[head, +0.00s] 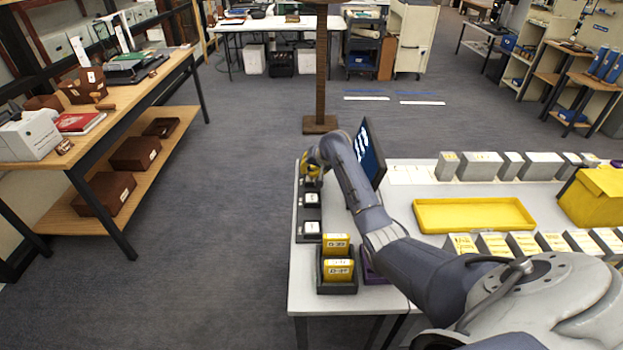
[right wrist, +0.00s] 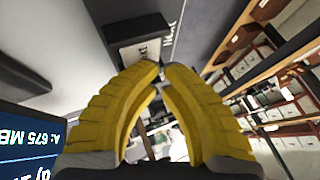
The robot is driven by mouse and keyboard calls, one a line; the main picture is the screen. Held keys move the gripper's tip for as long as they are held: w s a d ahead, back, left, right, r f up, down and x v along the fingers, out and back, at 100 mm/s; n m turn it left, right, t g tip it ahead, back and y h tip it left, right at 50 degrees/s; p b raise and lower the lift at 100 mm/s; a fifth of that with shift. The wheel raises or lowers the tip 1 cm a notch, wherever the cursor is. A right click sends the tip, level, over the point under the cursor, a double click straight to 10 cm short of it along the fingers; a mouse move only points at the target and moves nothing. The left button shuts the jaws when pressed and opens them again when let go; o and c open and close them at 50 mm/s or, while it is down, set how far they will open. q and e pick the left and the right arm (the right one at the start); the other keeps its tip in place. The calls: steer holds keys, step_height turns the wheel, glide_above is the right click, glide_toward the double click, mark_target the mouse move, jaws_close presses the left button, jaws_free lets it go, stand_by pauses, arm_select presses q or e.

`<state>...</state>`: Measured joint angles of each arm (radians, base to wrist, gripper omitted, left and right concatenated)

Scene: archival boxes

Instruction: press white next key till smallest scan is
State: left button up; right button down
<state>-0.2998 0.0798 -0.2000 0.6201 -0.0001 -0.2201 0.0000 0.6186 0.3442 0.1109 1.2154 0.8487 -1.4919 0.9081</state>
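A dark key panel (head: 298,215) runs along the table's left edge, with white-topped keys (head: 311,200) and (head: 311,228) on it. My right gripper (head: 314,165) is at the panel's far end, beside the dark screen (head: 369,152). In the right wrist view its yellow fingers (right wrist: 161,70) come together at the tips with nothing visible between them. A pale-faced key (right wrist: 140,45) in a dark housing lies just past the tips; contact cannot be told. The screen (right wrist: 28,145) shows "A: 675 MB" and a partly cut-off line. My left gripper is out of view.
A black holder (head: 337,287) with yellow labelled cartridges (head: 338,268) stands at the near left corner. A yellow tray (head: 474,230), grey boxes (head: 480,166) and a yellow box (head: 597,196) occupy the right side. A wooden post (head: 321,70) stands beyond the table.

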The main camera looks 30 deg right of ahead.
steer(key=shift+f, duration=0.45)
stand_by(0.6)
steer(key=shift+r, duration=1)
steer(key=shift+r, duration=0.1)
steer(key=shift+r, duration=2.4)
